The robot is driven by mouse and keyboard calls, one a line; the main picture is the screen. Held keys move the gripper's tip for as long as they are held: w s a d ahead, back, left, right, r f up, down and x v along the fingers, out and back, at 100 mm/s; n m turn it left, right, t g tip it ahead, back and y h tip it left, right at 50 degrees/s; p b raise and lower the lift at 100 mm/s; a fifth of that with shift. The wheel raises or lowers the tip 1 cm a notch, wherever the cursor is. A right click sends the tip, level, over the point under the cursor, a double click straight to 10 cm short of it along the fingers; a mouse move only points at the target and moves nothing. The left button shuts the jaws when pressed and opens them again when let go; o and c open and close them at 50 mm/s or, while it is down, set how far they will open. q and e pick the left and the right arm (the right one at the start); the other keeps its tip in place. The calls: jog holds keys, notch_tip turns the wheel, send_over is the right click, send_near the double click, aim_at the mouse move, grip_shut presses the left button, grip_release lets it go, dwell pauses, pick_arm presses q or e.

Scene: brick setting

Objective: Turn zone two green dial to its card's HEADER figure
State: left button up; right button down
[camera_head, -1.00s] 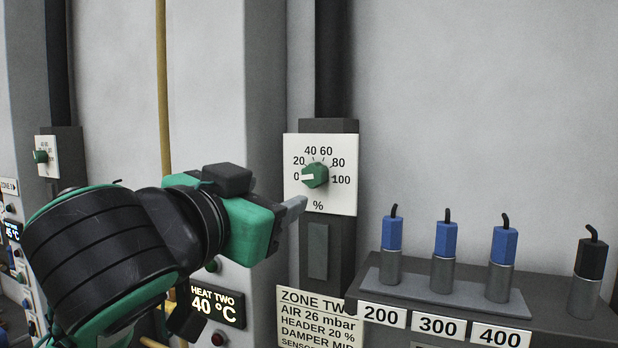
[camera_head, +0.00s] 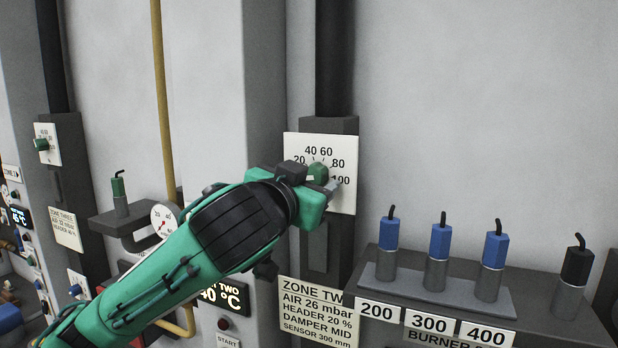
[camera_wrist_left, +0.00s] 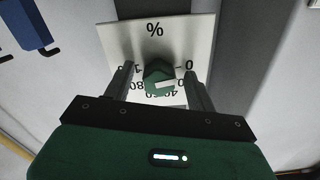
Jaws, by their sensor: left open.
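The zone two green dial (camera_head: 318,172) sits on a white plate (camera_head: 345,148) marked 0 to 100 %, partly hidden by my left gripper (camera_head: 325,187) in the head view. In the left wrist view, which is upside down, the dial (camera_wrist_left: 157,72) lies between the two spread fingers of my open left gripper (camera_wrist_left: 158,86), with gaps on both sides. The zone two card (camera_head: 318,312) below reads HEADER 20 %. My right gripper is out of view.
Right of the dial, a shelf (camera_head: 540,285) holds several blue-topped plugs (camera_head: 440,240) and a black one (camera_head: 577,262). Further left are another green dial (camera_head: 41,144), a round gauge (camera_head: 164,219) and a yellow pipe (camera_head: 162,90). The wall above is clear.

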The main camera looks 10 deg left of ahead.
pick_arm(q)
jog(key=c, duration=1)
jog(key=shift+m, duration=0.3)
jog(key=shift+a+r+m+b, duration=0.1)
jog(key=shift+m+b, duration=0.4)
jog(key=shift+m, duration=3.1)
